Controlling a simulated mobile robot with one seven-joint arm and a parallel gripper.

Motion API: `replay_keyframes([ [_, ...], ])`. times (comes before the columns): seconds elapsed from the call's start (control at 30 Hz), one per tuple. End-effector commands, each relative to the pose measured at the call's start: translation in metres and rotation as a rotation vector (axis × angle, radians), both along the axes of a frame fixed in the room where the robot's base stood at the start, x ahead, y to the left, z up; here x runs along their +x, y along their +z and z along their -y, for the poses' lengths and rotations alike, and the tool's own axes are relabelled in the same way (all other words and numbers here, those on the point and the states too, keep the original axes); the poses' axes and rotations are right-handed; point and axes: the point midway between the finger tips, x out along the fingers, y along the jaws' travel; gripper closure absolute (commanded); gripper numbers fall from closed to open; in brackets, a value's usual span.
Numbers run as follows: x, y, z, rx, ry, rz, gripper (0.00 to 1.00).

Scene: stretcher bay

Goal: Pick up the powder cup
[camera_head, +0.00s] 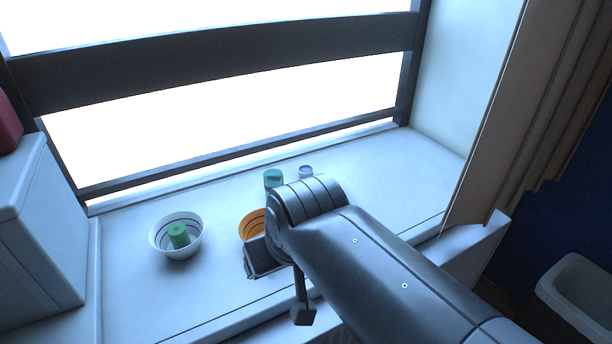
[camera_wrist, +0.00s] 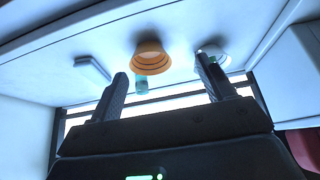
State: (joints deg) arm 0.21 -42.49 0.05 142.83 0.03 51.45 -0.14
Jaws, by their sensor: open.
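The frames do not clearly show which item is the powder cup. In the head view, a teal cup (camera_head: 273,179) stands behind the orange bowl (camera_head: 251,224), and a small pale cup (camera_head: 305,172) stands to its right. A white bowl (camera_head: 161,243) at left holds a green cylinder (camera_head: 178,235). In the wrist view, my gripper (camera_wrist: 163,66) is open and empty. The orange bowl (camera_wrist: 151,60) and the teal cup (camera_wrist: 142,83) appear between its fingers, apart from them. The white bowl (camera_wrist: 222,58) is partly hidden by the right finger.
The objects stand on a pale window sill (camera_head: 390,170). A flat pale block (camera_wrist: 93,68) lies left of the orange bowl in the wrist view. A white cabinet (camera_head: 40,230) closes the left side. A curtain (camera_head: 510,120) hangs at right. The sill's right part is clear.

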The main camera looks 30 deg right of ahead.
Motion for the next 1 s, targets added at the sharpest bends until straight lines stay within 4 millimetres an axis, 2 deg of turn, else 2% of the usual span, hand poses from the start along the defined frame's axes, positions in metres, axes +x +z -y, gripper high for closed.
replay_keyframes([
  [0.17,0.033,0.013,0.008,-0.009,-0.016,-0.005,0.25],
  [0.37,0.100,0.030,0.026,-0.026,-0.038,-0.006,0.25],
  [0.53,0.159,0.034,0.050,-0.035,-0.055,-0.006,0.25],
  [0.77,0.238,0.024,0.092,-0.038,-0.081,-0.004,0.25],
  [1.0,0.315,-0.007,0.149,-0.033,-0.110,-0.001,0.25],
])
